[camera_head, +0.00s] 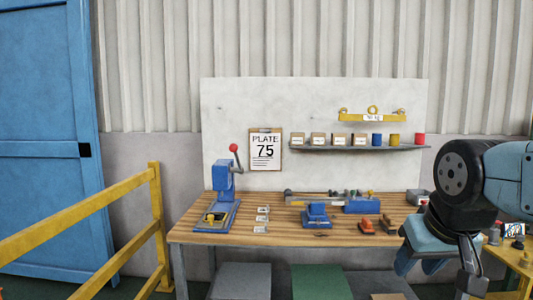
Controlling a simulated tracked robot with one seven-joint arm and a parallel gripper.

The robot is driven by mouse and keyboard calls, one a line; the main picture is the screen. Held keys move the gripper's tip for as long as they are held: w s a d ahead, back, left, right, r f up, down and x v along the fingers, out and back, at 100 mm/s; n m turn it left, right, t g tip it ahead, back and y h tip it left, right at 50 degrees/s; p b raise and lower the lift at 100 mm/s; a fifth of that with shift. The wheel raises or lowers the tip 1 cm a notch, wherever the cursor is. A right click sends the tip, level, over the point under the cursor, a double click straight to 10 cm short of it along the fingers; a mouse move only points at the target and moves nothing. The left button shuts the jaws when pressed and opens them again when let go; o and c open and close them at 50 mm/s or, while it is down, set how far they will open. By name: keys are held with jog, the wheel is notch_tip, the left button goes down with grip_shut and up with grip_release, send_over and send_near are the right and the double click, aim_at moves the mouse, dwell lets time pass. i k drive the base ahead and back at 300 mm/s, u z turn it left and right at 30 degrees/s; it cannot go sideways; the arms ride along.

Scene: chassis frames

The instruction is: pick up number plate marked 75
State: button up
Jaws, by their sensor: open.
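Three small pale plates lie in a column on the wooden workbench (190,235), left of its middle: a far plate (263,210), a middle plate (262,219) and a near plate (260,229). Their markings are too small to read. A clipboard sheet (265,160) reading "PLATE 75" hangs on the white back panel above them. My gripper (437,272) is at the lower right, in front of the bench's right end.
A blue lever press (222,182) with a red knob stands left of the plates. A blue vise (317,214) and loose tools stand to their right. A shelf (350,149) holds small boxes and cans. A yellow railing (80,224) crosses the left. Bins sit under the bench.

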aim_at(265, 219)
jog(key=k, duration=1.25)
jog(key=u, duration=0.25)
jog(key=i, duration=0.55)
jog(key=u, duration=0.6)
jog(key=i, duration=2.3)
jog(key=z, duration=0.6)
jog(key=i, duration=0.6)
jog(key=z, duration=0.25)
